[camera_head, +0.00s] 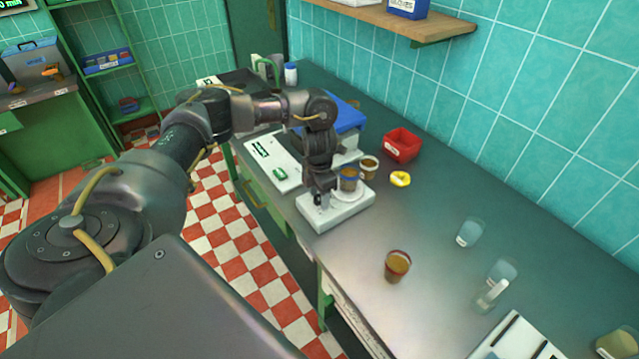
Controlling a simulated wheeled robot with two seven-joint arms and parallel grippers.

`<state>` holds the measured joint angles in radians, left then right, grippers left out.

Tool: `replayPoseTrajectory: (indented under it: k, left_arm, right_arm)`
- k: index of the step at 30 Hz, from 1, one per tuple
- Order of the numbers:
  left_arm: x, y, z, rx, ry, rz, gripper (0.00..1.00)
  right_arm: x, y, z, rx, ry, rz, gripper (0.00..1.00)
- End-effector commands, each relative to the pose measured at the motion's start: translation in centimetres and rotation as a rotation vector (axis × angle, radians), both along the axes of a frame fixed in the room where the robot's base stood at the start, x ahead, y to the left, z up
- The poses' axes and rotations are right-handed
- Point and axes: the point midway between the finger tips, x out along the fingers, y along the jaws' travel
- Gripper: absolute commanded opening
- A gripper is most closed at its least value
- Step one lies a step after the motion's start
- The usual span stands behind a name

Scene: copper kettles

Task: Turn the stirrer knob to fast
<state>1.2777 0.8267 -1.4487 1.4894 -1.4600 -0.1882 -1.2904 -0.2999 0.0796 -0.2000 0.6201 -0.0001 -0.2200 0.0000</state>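The stirrer (345,214) is a low white unit on the grey bench, with a pale round plate on top. My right gripper is out of view.
Another brown beaker (369,165), a yellow item (400,179) and a red bin (403,146) are behind the stirrer. A brown beaker (397,266) and clear glassware (470,232) stand to the right. A white board (272,158) lies left. Bare bench lies in front of the wall.

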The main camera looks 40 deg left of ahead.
Motion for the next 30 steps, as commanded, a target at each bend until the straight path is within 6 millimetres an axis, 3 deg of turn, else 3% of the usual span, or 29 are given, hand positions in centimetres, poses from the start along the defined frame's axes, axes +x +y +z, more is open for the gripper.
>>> replayPoseTrajectory:
  k: [11,24,30]
  left_arm:
    - [0.1,0.0,0.7,0.000,-0.003,0.000,0.51]
    - [0.1,0.0,8.3,0.000,-0.004,0.000,0.51]
    - [0.1,0.0,10.3,0.000,-0.003,0.001,0.51]
  right_arm:
    - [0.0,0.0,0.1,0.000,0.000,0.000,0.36]
    - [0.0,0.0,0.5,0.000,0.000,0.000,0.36]
    - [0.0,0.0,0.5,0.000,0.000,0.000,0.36]
